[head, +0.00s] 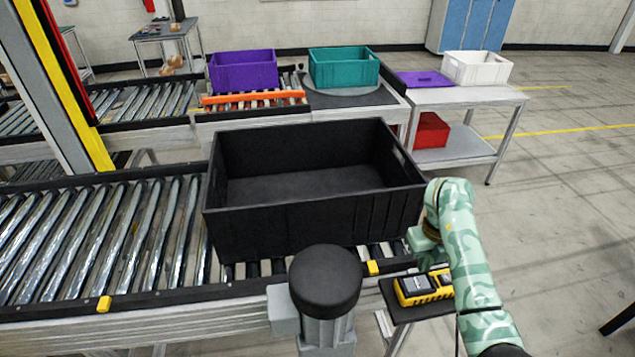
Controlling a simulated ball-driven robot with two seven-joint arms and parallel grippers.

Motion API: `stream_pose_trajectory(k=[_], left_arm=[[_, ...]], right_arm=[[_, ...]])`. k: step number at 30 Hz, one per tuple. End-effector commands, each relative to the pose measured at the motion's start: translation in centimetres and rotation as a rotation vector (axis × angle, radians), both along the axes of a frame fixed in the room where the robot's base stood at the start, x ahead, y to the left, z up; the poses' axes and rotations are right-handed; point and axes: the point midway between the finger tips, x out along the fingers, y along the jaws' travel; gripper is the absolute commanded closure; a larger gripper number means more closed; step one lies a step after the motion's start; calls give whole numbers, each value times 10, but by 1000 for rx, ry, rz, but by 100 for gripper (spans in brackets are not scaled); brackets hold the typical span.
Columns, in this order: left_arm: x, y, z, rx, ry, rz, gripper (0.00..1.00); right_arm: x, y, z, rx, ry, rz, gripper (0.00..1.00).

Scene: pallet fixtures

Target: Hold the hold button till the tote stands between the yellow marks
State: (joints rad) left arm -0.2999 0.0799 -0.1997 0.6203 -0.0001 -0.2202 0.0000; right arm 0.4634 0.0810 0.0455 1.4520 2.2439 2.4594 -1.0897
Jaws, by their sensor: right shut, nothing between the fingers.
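A large black tote (310,222) stands upright and empty on the roller conveyor. Two yellow marks sit on the near rail, a left mark (104,304) and a right mark (372,268). The tote's left end lies between the marks, and its right end reaches past the right mark. A yellow and black control box (424,288) rests on a small dark shelf beside the conveyor; I cannot make out its hold button. My right gripper (430,265) is shut and empty, close above the box's back edge. Its fingertips are partly hidden, so contact is unclear. My left gripper is out of view.
Behind are a purple tote (243,71) and a teal tote (343,67) on a second conveyor, with an orange bar (253,98) in front. A white tote (477,67) stands on a side table (455,97). The rollers (110,235) left of the black tote are clear.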

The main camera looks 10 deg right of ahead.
Motion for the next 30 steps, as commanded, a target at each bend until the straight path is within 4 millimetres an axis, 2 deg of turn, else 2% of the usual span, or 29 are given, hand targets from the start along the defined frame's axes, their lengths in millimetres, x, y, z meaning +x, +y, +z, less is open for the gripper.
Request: stream_pose_trajectory(k=[30], left_arm=[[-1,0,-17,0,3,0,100]], right_arm=[[0,0,-23,0,1,0,100]])
